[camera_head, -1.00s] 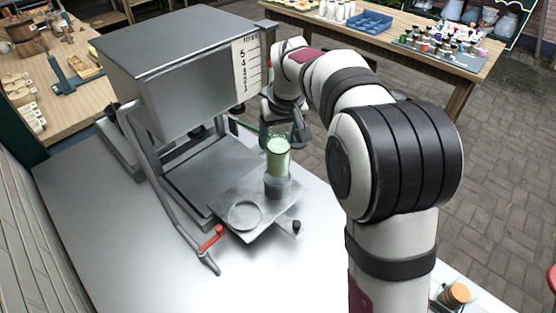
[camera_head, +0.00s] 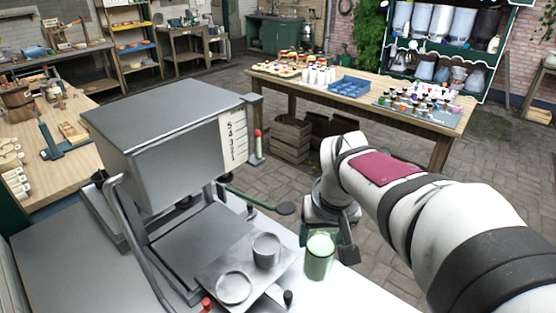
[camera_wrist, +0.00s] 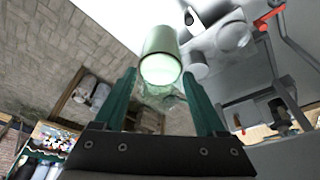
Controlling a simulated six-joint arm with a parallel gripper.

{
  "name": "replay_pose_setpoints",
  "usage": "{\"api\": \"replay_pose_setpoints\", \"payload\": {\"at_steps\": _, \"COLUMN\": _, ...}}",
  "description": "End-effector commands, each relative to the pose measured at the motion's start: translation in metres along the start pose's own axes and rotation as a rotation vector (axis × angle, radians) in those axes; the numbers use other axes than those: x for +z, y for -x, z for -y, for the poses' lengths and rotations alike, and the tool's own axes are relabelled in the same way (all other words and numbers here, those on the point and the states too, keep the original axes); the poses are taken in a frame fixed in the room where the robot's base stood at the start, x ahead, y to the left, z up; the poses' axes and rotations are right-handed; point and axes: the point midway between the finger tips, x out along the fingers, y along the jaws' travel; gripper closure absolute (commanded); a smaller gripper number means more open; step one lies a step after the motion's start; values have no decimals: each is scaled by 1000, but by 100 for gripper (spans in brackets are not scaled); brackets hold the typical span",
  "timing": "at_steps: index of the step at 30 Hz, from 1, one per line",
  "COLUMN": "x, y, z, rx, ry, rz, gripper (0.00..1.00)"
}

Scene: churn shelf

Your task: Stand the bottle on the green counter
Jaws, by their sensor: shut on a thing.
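The bottle (camera_head: 319,258), a clear container with pale green contents, is in my gripper (camera_head: 325,235), to the right of the steel machine's small plate. In the wrist view the bottle (camera_wrist: 161,58) sits between the two green fingers of my gripper (camera_wrist: 160,80), which is shut on it. The bottle looks roughly upright in the head view. The green counter (camera_head: 276,34), a green cabinet with a sink-like top, stands far back against the wall.
The steel machine (camera_head: 165,120) stands left of my gripper, with an empty metal cup (camera_head: 266,250) on its plate. A wooden table (camera_head: 437,120) with jars and a blue tray (camera_head: 362,87) stands between me and the back right. Wooden crates (camera_head: 290,138) sit on the paved floor.

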Motion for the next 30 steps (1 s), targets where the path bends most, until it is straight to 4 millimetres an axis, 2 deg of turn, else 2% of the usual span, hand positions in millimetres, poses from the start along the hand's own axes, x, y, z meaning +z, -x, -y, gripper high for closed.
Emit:
{"api": "replay_pose_setpoints", "payload": {"at_steps": 12, "x": -23, "y": -96, "z": -46, "rx": 62, "ry": -164, "rz": 16, "gripper": 76}}
{"api": "replay_pose_setpoints", "payload": {"at_steps": 15, "x": -25, "y": -113, "z": -54, "rx": 69, "ry": -191, "rz": 16, "gripper": 76}}
{"api": "replay_pose_setpoints", "payload": {"at_steps": 24, "x": -18, "y": -145, "z": -56, "rx": 72, "ry": -202, "rz": 17, "gripper": 76}}
{"api": "replay_pose_setpoints", "payload": {"at_steps": 30, "x": -14, "y": -157, "z": -56, "rx": 72, "ry": -201, "rz": 14, "gripper": 76}}
